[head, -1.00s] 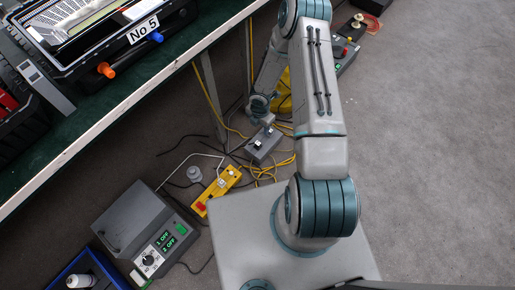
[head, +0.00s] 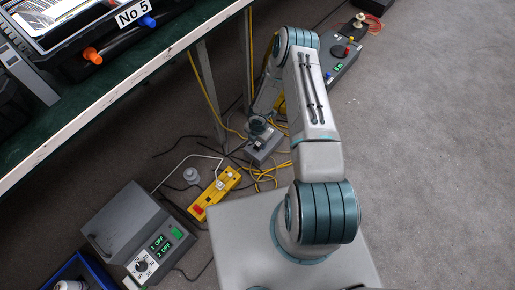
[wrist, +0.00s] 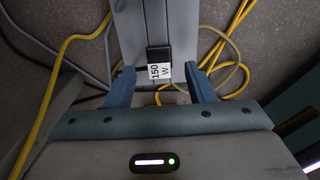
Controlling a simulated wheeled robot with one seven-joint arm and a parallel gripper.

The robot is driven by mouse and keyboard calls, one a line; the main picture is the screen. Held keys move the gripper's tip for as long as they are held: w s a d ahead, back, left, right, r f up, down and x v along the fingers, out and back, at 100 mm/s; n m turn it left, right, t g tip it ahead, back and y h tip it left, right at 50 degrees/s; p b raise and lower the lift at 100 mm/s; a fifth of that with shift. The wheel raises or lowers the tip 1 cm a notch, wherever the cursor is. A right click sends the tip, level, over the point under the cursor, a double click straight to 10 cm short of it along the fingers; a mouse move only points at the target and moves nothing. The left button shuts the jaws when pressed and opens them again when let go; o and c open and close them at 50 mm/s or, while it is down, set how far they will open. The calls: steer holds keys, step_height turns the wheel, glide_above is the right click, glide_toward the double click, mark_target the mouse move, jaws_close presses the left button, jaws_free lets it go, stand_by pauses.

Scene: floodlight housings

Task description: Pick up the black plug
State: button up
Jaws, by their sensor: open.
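The black plug (wrist: 158,53) carries a white "150 W" label and sits on a grey box (wrist: 128,30). A dark cable runs up from it in the wrist view. My gripper (wrist: 159,69) is open, with one blue finger on each side of the plug and a gap to it on both sides. I cannot tell how far the fingertips are above the box. In the head view the grey box (head: 268,149) stands on the floor below the end of my arm, and my wrist hides part of it. The plug is too small to make out clearly there.
Yellow cables (wrist: 75,40) lie around the grey box. A yellow power strip (head: 216,193) and a grey unit with a green display (head: 137,235) stand nearby. A green-topped bench (head: 110,80) with metal legs rises at left. Open floor (head: 430,150) lies at right.

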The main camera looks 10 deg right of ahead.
mark_target(258, 144)
steer(key=shift+f, duration=0.6)
steer(key=shift+r, duration=0.1)
steer(key=c, duration=1.1)
steer(key=shift+o, duration=0.2)
step_height(258, 144, up, 5)
steer(key=shift+f+p, duration=0.1)
steer(key=shift+p, duration=1.1)
steer(key=s+d+r+p, duration=0.1)
steer(key=s+d+r, duration=0.1)
steer(key=d, duration=0.3)
steer(key=s+d+r+p, duration=0.1)
steer(key=s+d+r, duration=0.1)
steer(key=d+r, duration=0.2)
steer(key=shift+s+d+p, duration=0.3)
steer(key=shift+d+p, duration=0.05)
steer(key=shift+d, duration=0.5)
